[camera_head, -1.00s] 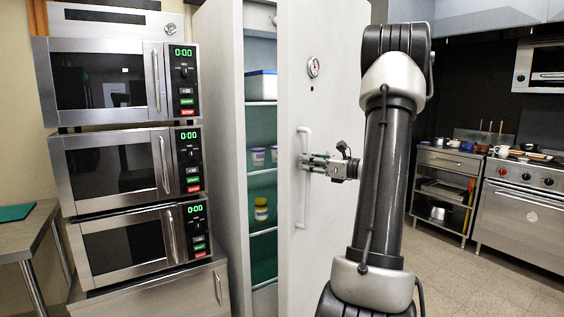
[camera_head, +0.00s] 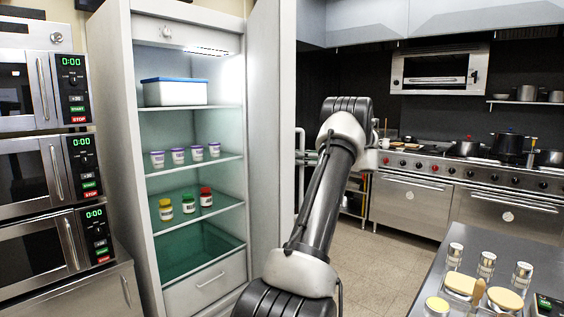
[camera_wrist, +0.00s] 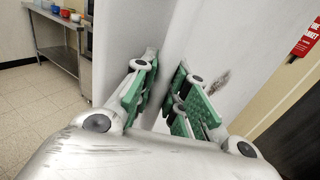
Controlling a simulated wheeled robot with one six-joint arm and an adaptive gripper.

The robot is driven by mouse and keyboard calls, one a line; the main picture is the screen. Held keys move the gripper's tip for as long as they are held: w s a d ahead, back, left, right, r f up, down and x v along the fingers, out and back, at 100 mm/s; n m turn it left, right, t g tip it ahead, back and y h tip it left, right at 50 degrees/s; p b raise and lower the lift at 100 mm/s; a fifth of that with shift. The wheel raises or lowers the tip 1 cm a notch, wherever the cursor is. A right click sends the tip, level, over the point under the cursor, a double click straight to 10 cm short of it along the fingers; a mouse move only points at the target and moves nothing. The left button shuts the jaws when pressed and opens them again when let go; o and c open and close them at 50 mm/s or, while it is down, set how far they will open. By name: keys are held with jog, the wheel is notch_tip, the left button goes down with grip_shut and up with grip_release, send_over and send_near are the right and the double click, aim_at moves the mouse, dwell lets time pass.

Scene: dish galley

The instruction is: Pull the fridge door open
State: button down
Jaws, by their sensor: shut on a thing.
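The tall white fridge (camera_head: 124,120) stands left of centre in the head view with its lit interior in full view. Its door (camera_head: 268,130) is swung wide open and shows at a steep angle. The door handle (camera_head: 299,182) is a pale upright bar on the door's right side, partly hidden by my arm. My gripper (camera_wrist: 160,92) is shut on the handle in the wrist view, its green-padded fingers close to the white door face (camera_wrist: 215,55). In the head view my arm mostly hides the gripper.
Fridge shelves hold a blue-lidded box (camera_head: 175,93), small tubs (camera_head: 178,156) and jars (camera_head: 188,204). Stacked microwaves (camera_head: 35,170) stand left. A counter (camera_head: 540,262) with shakers is at front right. Stoves (camera_head: 410,205) line the back; tiled floor (camera_head: 375,255) between is clear.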

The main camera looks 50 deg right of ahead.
jog(key=shift+s+d+f, duration=0.1)
jog(key=shift+s+d, duration=0.3)
jog(key=shift+d, duration=0.25)
jog(key=shift+s+d+r, duration=0.1)
jog(key=shift+s+d, duration=0.25)
jog(key=shift+d, duration=0.35)
jog(key=shift+s+d+f, duration=0.1)
jog(key=shift+s+d, duration=0.3)
jog(key=shift+d, duration=0.25)
jog(key=c, duration=1.4)
grip_release()
jog(key=v, duration=1.2)
jog(key=shift+c, duration=0.3)
